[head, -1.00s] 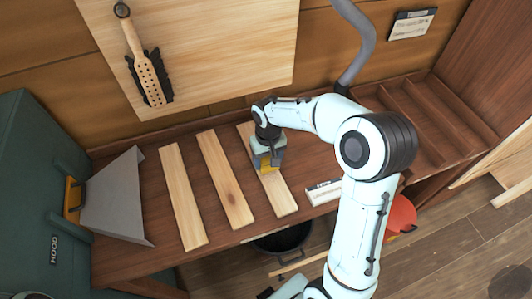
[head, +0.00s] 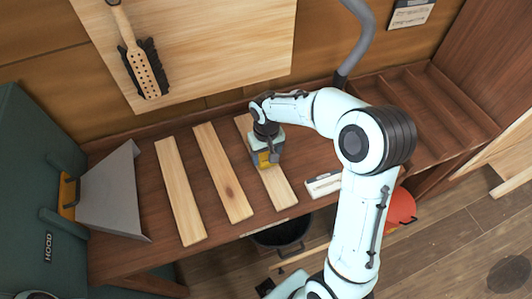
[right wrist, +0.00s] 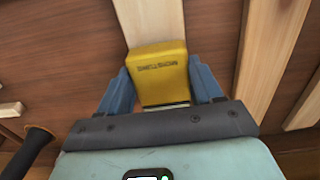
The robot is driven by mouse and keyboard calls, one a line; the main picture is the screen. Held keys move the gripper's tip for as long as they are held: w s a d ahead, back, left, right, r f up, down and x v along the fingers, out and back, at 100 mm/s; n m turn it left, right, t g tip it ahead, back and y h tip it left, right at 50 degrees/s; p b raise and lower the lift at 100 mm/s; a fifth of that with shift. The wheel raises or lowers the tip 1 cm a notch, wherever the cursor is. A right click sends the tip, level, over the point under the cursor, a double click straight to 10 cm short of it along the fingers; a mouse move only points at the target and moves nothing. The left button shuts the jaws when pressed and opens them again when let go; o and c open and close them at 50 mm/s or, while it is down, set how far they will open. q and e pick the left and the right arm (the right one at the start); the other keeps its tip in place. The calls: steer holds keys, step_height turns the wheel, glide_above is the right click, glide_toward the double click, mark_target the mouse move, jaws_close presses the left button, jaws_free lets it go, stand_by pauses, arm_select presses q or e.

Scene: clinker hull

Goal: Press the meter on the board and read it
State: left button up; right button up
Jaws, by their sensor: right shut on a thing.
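The meter is a yellow block (right wrist: 160,68) with dark lettering that looks like "MOISTURE", upside down in the right wrist view. My right gripper (right wrist: 161,92) is shut on it, with one blue finger at each side. In the head view the yellow meter (head: 265,161) shows just below my right gripper (head: 267,152), over the rightmost of three pale boards (head: 276,189). In the right wrist view that board (right wrist: 148,22) runs behind the meter. I cannot tell whether the meter touches the board. No reading on the meter is visible. My left gripper is out of view.
Two more boards (head: 180,190) (head: 222,172) lie to the left on the brown bench (head: 140,256). A white labelled box (head: 323,185) lies right of the meter. A grey hood (head: 112,193) stands at the left, a divided tray (head: 430,112) at the right. A dark bucket (head: 282,239) is below.

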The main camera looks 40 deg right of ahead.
mark_target(267, 156)
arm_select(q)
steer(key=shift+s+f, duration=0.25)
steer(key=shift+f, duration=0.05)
arm_select(e)
steer(key=shift+s+f, duration=0.1)
steer(key=shift+f, duration=0.35)
stand_by(1.4)
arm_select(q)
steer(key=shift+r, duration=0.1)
arm_select(e)
steer(key=shift+r, duration=0.1)
step_height(267, 156, up, 8)
steer(key=p, duration=0.3)
steer(key=shift+f, duration=0.25)
steer(key=shift+r+p, duration=0.3)
steer(key=shift+r, duration=0.05)
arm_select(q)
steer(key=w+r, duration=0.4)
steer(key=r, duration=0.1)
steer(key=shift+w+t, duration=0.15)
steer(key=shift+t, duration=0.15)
arm_select(e)
steer(key=shift+f, duration=0.2)
